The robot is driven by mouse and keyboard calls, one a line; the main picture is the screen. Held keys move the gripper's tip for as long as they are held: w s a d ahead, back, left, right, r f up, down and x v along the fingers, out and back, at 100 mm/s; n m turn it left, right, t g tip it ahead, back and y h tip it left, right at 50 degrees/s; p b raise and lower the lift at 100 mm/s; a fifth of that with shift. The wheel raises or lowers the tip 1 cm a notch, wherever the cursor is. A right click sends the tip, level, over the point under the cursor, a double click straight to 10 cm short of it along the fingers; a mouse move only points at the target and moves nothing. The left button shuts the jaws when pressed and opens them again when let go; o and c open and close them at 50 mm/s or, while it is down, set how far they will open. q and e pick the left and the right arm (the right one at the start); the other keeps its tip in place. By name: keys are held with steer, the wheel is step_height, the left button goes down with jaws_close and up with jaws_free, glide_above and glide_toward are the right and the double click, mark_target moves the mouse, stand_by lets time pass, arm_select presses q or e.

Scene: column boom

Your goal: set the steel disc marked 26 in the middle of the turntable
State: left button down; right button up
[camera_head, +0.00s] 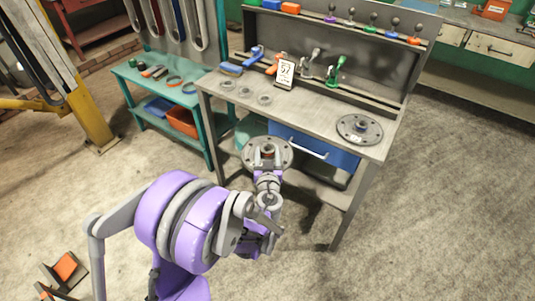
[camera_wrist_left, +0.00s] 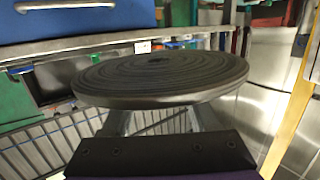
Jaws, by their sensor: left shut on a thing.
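My left gripper (camera_head: 268,172) is shut on a round grey steel disc (camera_head: 252,158) and holds it in front of the bench's front edge, apart from the bench. The disc has dark spots around its rim and a raised brownish centre. In the left wrist view the disc (camera_wrist_left: 160,80) looks dark and ridged, seen almost edge-on and roughly level above my fingers. I cannot read a number on it. The turntable (camera_head: 346,130), a round plate with dark holes, lies on the bench's right part, to the right of the held disc. My right gripper is not in view.
Three small rings (camera_head: 245,92) and a numbered card (camera_head: 285,72) are on the grey bench (camera_head: 310,115). Coloured tools stand along its back. A blue drawer (camera_head: 330,154) hangs under the front. A teal shelf (camera_head: 152,82) stands left. The bench around the turntable looks clear.

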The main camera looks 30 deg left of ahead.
arm_select(q)
steer(key=shift+r+p, duration=0.9)
steer(key=shift+r, duration=0.5)
